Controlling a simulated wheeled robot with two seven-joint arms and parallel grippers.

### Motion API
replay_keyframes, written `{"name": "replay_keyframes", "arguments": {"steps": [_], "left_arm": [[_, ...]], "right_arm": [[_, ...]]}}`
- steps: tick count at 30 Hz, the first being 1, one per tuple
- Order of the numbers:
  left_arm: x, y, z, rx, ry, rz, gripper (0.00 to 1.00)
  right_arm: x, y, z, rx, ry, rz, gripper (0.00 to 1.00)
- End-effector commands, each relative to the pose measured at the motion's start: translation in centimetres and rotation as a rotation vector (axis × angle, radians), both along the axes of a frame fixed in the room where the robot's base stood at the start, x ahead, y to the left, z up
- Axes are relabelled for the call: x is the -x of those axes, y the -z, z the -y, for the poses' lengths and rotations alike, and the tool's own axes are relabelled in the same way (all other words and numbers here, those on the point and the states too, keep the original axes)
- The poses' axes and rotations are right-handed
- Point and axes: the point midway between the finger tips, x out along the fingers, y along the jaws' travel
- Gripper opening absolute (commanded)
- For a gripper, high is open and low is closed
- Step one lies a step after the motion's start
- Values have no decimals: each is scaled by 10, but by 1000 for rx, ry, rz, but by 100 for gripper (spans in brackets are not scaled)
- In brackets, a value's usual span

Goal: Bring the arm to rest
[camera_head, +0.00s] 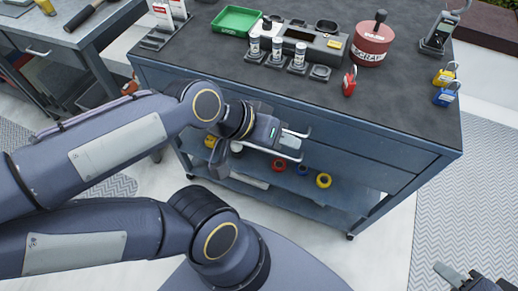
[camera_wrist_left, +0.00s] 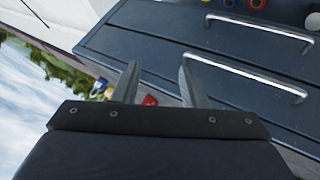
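My left gripper (camera_head: 282,138) is in front of the blue cabinet's drawer fronts, near the silver drawer handles. In the left wrist view its two fingers (camera_wrist_left: 158,82) stand apart with nothing between them, so it is open and empty. The handles (camera_wrist_left: 262,78) are to the right of the fingers there, and I see no contact. In the head view the left arm reaches in from the left. My right gripper (camera_head: 476,280) is at the bottom right corner, partly cut off. Its visible tips are apart and hold nothing.
The blue cabinet (camera_head: 408,130) has a dark top carrying a green tray (camera_head: 236,20), a red can (camera_head: 373,45), a red padlock (camera_head: 349,82) and other items. Coloured rings (camera_head: 323,180) lie on its lower shelf. Another bench (camera_head: 85,30) stands left. Floor is clear at right.

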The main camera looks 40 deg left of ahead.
Motion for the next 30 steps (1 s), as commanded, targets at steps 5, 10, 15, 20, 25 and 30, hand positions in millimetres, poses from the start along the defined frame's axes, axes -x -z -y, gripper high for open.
{"name": "replay_keyframes", "arguments": {"steps": [5,10,15,20,25,30], "left_arm": [[37,21,-19,-74,-27,-122,39],[41,24,-21,-84,-28,-139,39],[41,22,-21,-83,-26,-137,39],[41,1,-21,-83,-26,-136,39],[40,-47,-21,-82,-25,-136,39],[40,-92,-21,-82,-25,-136,39]], "right_arm": [[0,0,0,0,0,0,36],[0,0,0,0,0,0,36],[0,-2,0,0,0,0,36],[0,-23,0,0,0,0,36],[0,-70,0,0,0,0,36],[0,-115,0,0,0,1,36]]}}
